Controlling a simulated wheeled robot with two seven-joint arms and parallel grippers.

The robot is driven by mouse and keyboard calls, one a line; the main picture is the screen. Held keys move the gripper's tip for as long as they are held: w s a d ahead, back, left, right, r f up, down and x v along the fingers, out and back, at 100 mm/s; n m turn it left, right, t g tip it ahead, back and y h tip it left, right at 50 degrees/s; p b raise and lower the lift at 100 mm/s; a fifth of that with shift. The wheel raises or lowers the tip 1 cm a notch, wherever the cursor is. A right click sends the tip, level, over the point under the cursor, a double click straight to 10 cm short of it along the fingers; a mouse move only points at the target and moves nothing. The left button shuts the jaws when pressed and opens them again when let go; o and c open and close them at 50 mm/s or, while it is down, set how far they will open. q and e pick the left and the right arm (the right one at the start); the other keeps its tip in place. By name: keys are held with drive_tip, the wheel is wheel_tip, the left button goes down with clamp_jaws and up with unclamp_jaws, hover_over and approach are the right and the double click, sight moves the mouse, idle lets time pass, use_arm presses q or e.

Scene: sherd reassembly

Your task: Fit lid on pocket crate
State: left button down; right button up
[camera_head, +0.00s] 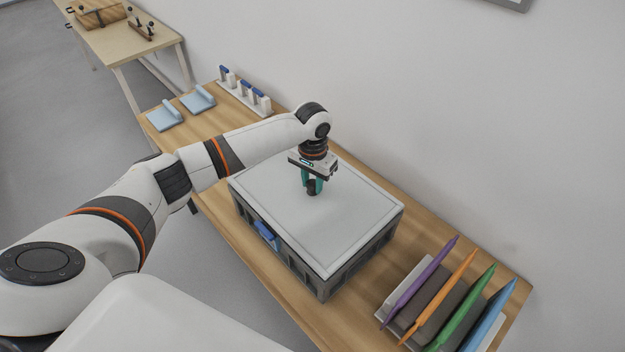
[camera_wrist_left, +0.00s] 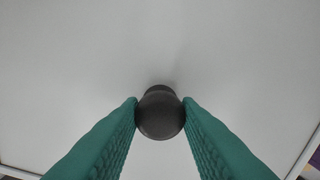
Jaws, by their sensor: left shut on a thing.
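A light grey lid (camera_head: 302,216) with a dark knob (camera_head: 312,191) in its middle lies over the dark grey pocket crate (camera_head: 322,286) on the wooden table. The lid looks level and covers the crate's top; whether it is fully seated I cannot tell. A blue latch (camera_head: 266,234) shows on the crate's front side. My left gripper (camera_head: 312,187) points down over the lid. Its green fingers are shut on the dark round knob (camera_wrist_left: 160,113), as the left wrist view shows. The lid's pale top (camera_wrist_left: 90,60) fills most of that view. My right gripper is not in view.
A rack with purple, orange, green and blue panels (camera_head: 440,300) stands right of the crate. Light blue pieces (camera_head: 198,99) and a white holder with blue-topped parts (camera_head: 245,93) lie at the table's left end. A wall runs behind the table. Another table (camera_head: 118,42) stands at far left.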

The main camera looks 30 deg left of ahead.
sight(312, 183)
use_arm(q)
drive_tip(key=shift+f, duration=0.3)
drive_tip(key=shift+f, duration=0.45)
drive_tip(key=c, duration=1)
unclamp_jaws()
wheel_tip(312, 183, up, 12)
drive_tip(key=b, duration=0.2)
